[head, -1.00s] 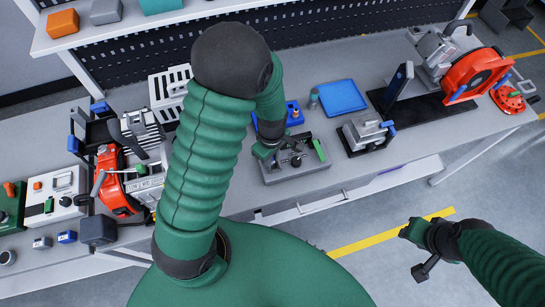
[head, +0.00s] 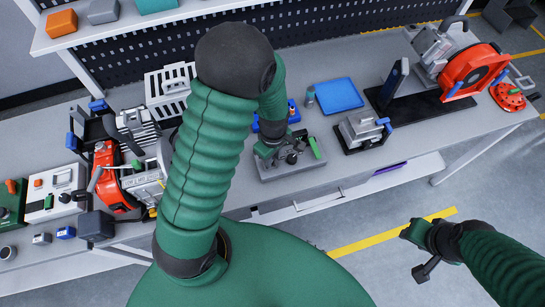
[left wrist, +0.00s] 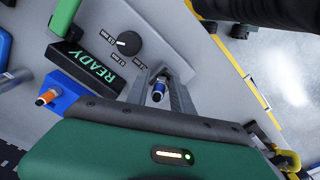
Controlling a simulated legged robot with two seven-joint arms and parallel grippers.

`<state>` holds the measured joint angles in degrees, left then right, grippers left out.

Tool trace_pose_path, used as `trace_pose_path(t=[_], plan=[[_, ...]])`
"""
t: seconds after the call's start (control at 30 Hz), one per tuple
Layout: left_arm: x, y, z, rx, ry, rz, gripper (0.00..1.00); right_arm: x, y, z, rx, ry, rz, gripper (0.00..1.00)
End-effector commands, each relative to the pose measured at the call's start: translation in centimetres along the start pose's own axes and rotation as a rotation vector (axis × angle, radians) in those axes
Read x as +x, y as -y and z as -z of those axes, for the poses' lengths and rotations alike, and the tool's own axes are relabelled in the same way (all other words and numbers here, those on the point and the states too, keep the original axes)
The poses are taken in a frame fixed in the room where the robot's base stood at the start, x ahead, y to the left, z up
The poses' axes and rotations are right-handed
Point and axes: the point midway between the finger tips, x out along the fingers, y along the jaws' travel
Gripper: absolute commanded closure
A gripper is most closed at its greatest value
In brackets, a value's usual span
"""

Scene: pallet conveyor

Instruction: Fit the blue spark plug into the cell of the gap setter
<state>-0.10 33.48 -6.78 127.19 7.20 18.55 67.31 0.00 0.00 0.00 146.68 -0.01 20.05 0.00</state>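The gap setter (head: 290,168) is a grey box with a green lever on the bench. In the left wrist view it shows a dial (left wrist: 126,42) and a black READY display (left wrist: 86,64). My left gripper (head: 268,152) is over its left part. The blue spark plug (left wrist: 159,90) lies between the left fingers (left wrist: 161,76), which appear closed on it. Its far end points at the setter's top; whether it is inside the cell is hidden. My right gripper (head: 412,236) hangs over the floor, far from the setter; its fingers are unclear.
A blue holder (left wrist: 72,97) with an orange-tipped plug (left wrist: 47,97) stands beside the setter. Behind are a blue mat (head: 339,95) and a small cylinder (head: 310,95). A grey vise-like fixture (head: 362,130) stands to the right, a red machine (head: 112,180) to the left.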

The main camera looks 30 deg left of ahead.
Motion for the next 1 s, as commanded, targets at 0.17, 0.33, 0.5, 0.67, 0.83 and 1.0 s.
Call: trace_pose_path(t=[0.17,0.33,0.5,0.67,0.83,1.0], plan=[[0.6,1.0,-0.3,0.0,0.009,0.027,0.56,0.2,0.0,0.0,0.0,0.0,0.0,0.64],[0.6,1.1,-0.3,0.0,0.009,0.028,0.56,0.2,0.0,0.0,0.0,0.0,0.0,0.64],[0.2,1.0,-0.3,0.0,0.008,0.027,0.56,0.1,0.0,0.0,0.0,0.0,0.0,0.64],[-2.7,0.6,-0.2,0.001,0.004,0.014,0.56,0.0,0.0,0.0,0.0,0.0,0.0,0.64],[-7.9,0.2,-0.3,0.002,0.001,0.004,0.56,-0.4,0.0,0.1,0.0,0.0,0.0,0.64],[-12.7,0.0,-0.3,0.002,0.0,0.002,0.56,-0.7,0.0,0.2,0.0,0.0,0.0,0.64]])
